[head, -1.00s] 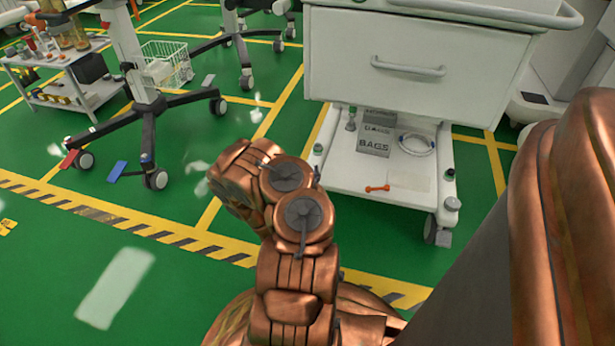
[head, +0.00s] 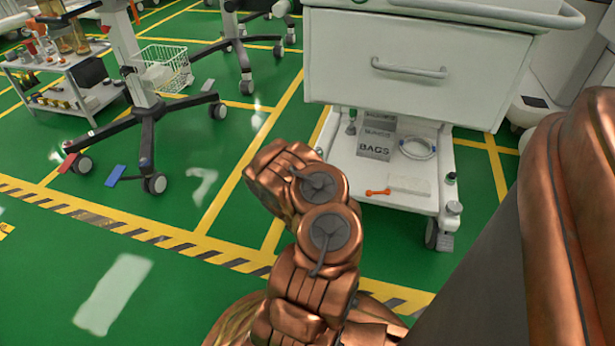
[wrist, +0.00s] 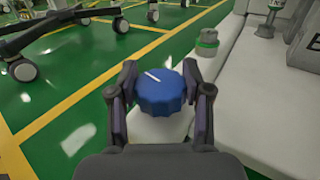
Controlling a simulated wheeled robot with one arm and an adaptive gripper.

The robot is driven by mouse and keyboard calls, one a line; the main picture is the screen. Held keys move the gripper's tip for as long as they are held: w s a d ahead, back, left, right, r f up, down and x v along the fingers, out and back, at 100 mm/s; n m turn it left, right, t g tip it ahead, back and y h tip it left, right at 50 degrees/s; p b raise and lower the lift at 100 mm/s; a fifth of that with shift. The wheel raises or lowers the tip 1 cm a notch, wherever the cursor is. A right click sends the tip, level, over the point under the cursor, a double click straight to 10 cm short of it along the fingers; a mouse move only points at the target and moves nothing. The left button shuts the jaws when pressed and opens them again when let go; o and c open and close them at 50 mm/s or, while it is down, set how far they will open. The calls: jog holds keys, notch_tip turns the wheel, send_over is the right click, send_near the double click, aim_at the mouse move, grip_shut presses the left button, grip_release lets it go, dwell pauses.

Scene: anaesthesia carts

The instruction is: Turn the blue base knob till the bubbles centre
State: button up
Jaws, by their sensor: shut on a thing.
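The blue knob (wrist: 160,92) is round and ribbed, with a white line across its top that slants from upper left to lower right. In the wrist view my gripper (wrist: 160,103) has a dark finger on each side of it and is shut on it. A pale base surface (wrist: 160,128) lies under the knob. In the head view my copper arm hides the knob and the gripper.
The white cart's drawer (head: 410,65) overhangs its low shelf (head: 400,203). The shelf holds a BAGS box (head: 375,146), a coiled white tube (head: 417,148) and an orange tool (head: 377,192). A wheeled stand (head: 147,140) is at left. Green floor is clear at lower left.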

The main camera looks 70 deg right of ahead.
dwell(0.4)
jog(key=o, duration=1.2)
jog(key=shift+w+m+g+h+p, duration=0.1)
jog(key=shift+m+g+h+p, duration=0.2)
jog(key=shift+m+g+h, duration=0.75)
